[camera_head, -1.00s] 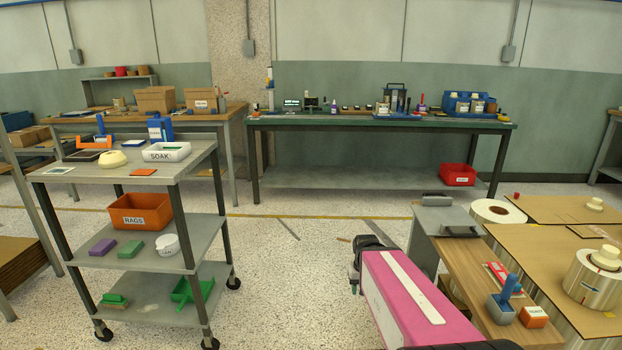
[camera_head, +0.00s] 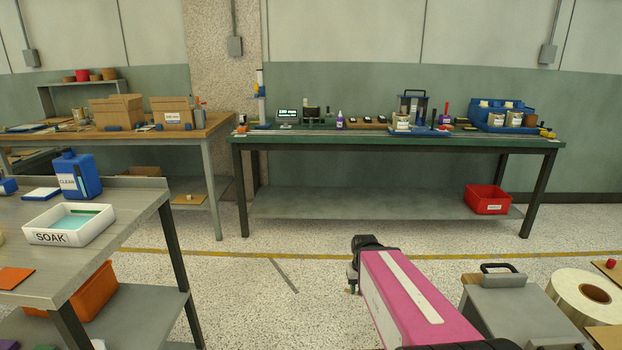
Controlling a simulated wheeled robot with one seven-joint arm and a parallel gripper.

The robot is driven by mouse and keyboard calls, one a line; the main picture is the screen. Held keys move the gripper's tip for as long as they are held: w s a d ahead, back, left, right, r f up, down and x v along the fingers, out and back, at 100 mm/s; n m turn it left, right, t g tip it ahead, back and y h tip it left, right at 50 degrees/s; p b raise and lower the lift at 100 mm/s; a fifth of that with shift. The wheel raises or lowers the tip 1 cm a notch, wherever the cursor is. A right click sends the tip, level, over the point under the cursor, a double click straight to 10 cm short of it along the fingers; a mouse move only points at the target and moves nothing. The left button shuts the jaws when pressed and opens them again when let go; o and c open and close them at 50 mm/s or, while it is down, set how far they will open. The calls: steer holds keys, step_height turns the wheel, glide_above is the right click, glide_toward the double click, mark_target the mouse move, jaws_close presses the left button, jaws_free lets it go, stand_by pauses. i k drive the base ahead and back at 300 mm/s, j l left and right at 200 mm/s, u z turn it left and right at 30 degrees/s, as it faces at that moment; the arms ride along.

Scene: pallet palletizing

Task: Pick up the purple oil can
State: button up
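A small purple bottle with a pale tip (camera_head: 339,120), which looks like the oil can, stands upright on the green-topped workbench (camera_head: 400,143) against the back wall. It is left of a tray with dark items. My pink arm reaches forward from the lower right. My gripper (camera_head: 352,282) is at its far end, low over the open floor, well short of the bench and apart from the bottle. The fingers are small and partly hidden by the dark wrist, so their opening does not show.
A grey cart (camera_head: 120,215) with a white SOAK tray (camera_head: 70,236) and a blue CLEAN container (camera_head: 84,177) stands close on the left. A grey case (camera_head: 515,305) and a large roll (camera_head: 560,290) are at the lower right. The floor before the bench is clear.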

mark_target(340, 119)
steer(key=i+j+z, duration=0.1)
steer(key=i, duration=1.35)
